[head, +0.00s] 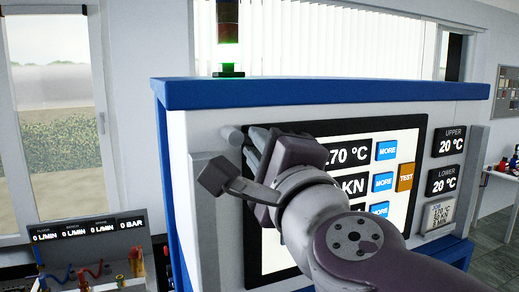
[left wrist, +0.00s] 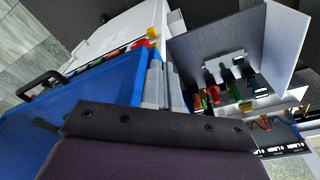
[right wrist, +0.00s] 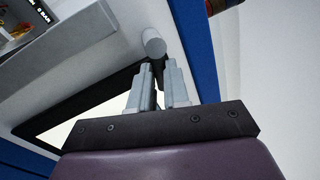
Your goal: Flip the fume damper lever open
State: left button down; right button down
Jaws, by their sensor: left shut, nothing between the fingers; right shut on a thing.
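The fume damper lever (head: 232,134) shows in the head view as a pale grey rounded piece at the upper left of the press front, just left of my right gripper (head: 256,150). The gripper covers the rest of it. In the right wrist view the round end of the lever (right wrist: 153,42) stands just beyond the fingertips of my right gripper (right wrist: 159,72), which is shut on the lever; the contact itself is mostly hidden. My left gripper (left wrist: 157,75) is shut and empty in the left wrist view, beside a blue surface. It is out of the head view.
The press has a blue top edge (head: 320,93) and a lit screen (head: 405,150), partly hidden by my right arm. A gas panel (head: 90,232) with several readouts stands at lower left. A stack light (head: 228,45) is above the press. The left wrist view shows coloured fittings (left wrist: 230,85).

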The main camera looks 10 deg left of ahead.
jog(key=shift+d+r+n, duration=0.1)
jog(key=shift+r+n, duration=0.15)
jog(key=shift+n, duration=0.25)
jog(key=c, duration=1.4)
grip_release()
jog(key=shift+w+f, duration=0.1)
jog(key=b+v, duration=0.6)
jog(key=v, duration=0.6)
jog(key=shift+s+d, duration=0.2)
jog(key=shift+s, duration=0.05)
